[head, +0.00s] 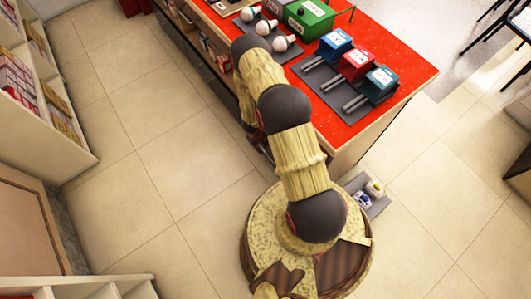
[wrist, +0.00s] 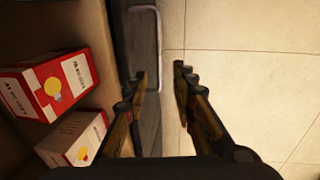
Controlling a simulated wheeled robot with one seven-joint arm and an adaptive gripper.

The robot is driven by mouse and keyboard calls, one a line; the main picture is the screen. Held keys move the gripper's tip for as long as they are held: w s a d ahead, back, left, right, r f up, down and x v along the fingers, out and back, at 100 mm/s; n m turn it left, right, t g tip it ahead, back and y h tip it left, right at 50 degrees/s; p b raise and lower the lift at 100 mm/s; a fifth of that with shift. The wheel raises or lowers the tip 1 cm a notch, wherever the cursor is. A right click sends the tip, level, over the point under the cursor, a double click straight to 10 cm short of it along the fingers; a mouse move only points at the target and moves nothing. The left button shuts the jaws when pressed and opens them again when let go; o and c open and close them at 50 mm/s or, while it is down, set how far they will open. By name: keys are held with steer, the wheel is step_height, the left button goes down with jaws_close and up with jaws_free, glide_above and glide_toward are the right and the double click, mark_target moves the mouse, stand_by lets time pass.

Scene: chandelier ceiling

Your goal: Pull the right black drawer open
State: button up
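A black drawer front (head: 196,62) runs along the left side of the red-topped counter in the head view. In the wrist view a dark drawer front (wrist: 132,40) shows edge-on, with a pale metal bar handle (wrist: 158,40) standing out from it. My gripper (wrist: 161,72) is open and empty, its two fingers apart. The near end of the handle appears between the fingers in the picture; whether they touch it I cannot tell. In the head view my arm hides the gripper and part of the counter side.
Red-and-white bulb boxes (wrist: 48,85) lie on an open shelf beside the fingers. The red countertop (head: 408,62) carries bulbs and small coloured boxes. White shelves (head: 75,160) stand at the left. The tiled floor (head: 150,150) between shelves and counter is clear.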

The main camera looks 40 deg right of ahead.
mark_target(266, 153)
steer(key=f+b, duration=0.1)
steer(key=f, duration=0.2)
steer(key=d+f+b, duration=0.1)
steer(key=f, duration=0.1)
steer(key=s+f+b, duration=0.1)
steer(key=f, duration=0.2)
steer(key=shift+d+f, duration=0.35)
steer(key=shift+c, duration=1)
steer(key=c, duration=0.4)
jaws_close()
